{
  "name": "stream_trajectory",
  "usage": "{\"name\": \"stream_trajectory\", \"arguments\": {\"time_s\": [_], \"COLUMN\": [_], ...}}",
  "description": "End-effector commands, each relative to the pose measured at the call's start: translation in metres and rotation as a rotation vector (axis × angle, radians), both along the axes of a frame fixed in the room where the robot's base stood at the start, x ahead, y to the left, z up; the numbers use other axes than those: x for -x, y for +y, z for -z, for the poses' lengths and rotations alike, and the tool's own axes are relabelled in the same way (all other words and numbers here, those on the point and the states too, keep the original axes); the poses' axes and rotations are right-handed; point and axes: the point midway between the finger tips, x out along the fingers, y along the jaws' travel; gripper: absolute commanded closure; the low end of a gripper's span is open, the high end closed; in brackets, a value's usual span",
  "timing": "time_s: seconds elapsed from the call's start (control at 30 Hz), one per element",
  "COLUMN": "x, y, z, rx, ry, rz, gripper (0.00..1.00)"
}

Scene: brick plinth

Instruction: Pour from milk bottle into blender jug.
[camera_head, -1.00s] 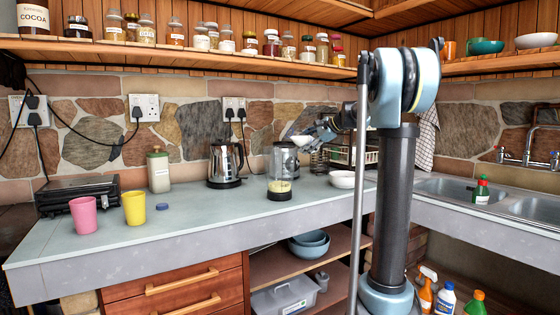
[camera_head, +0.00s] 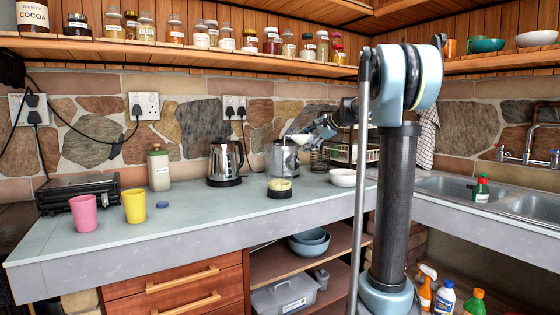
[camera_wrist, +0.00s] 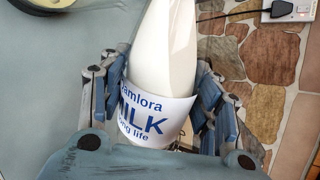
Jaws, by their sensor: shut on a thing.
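The milk bottle (camera_wrist: 158,110) is white with a blue-lettered label. My gripper (camera_wrist: 158,95) is shut on it, with a finger on each side of the label. In the head view the bottle (camera_head: 299,139) is tipped to near level, its neck pointing left over the top of the blender jug; its mouth is too small to make out. The clear blender jug (camera_head: 280,160) stands upright on the counter, with pale yellowish contents low inside. My gripper (camera_head: 318,130) is above and right of the jug.
A kettle (camera_head: 224,165) stands left of the jug and a white bowl (camera_head: 342,178) right of it. A pink cup (camera_head: 84,213), a yellow cup (camera_head: 134,206), a blue cap (camera_head: 162,205) and a pale bottle (camera_head: 158,170) are further left. The front counter is clear.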

Motion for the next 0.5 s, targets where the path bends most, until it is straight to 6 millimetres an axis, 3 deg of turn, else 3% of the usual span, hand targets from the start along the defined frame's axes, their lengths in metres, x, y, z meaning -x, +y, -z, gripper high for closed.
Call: {"name": "stream_trajectory", "arguments": {"time_s": [0.5], "x": [0.0000], "y": [0.0004], "z": [-0.0030], "rx": [0.044], "ry": [-0.036], "rz": [0.000], "gripper": [0.91]}}
